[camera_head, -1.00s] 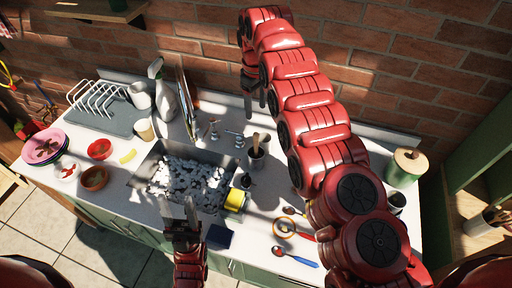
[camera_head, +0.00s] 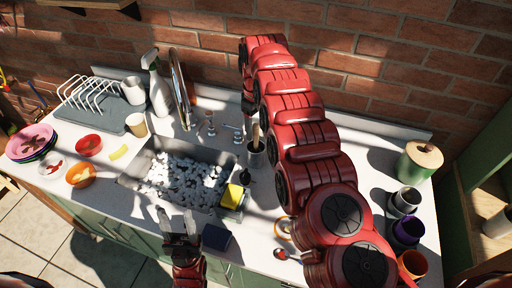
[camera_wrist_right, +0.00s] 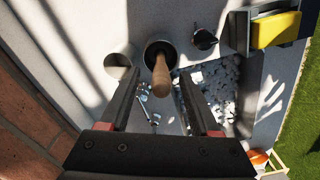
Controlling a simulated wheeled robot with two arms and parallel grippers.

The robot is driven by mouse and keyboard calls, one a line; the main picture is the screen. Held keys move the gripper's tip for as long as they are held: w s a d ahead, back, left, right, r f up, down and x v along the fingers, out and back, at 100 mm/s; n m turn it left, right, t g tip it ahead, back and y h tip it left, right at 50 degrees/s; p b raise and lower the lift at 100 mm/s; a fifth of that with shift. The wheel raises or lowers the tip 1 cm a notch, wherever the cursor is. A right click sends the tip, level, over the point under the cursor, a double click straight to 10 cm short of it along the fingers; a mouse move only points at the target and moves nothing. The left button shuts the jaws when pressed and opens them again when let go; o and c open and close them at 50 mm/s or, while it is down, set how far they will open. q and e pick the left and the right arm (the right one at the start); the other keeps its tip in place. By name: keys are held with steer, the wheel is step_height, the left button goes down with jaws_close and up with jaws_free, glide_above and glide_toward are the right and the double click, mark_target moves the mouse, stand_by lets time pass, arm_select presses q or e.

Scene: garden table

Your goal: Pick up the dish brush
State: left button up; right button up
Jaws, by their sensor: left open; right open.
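A light wooden handle (camera_head: 256,132) stands upright in a grey cup (camera_head: 255,157) behind the sink's right end. It looks like the dish brush; its head is hidden in the cup. In the right wrist view the handle (camera_wrist_right: 162,82) points up toward the camera, between the fingers of my right gripper (camera_wrist_right: 157,72). That gripper is open, and the fingers stand apart from the handle. In the head view it hangs near the wall behind the cup, mostly hidden by my arm. My left gripper (camera_head: 177,219) is open and empty at the sink's front edge.
The sink (camera_head: 150,181) holds foam-like white lumps. Several cups (camera_head: 407,200) and a lidded canister (camera_head: 418,160) stand at right.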

mark_target(256, 141)
step_height(256, 141, down, 2)
steer(key=shift+s+f+p, duration=0.1)
steer(key=shift+f+p, duration=0.15)
steer(key=shift+p, duration=0.55)
steer(key=shift+f, duration=0.6)
jaws_close()
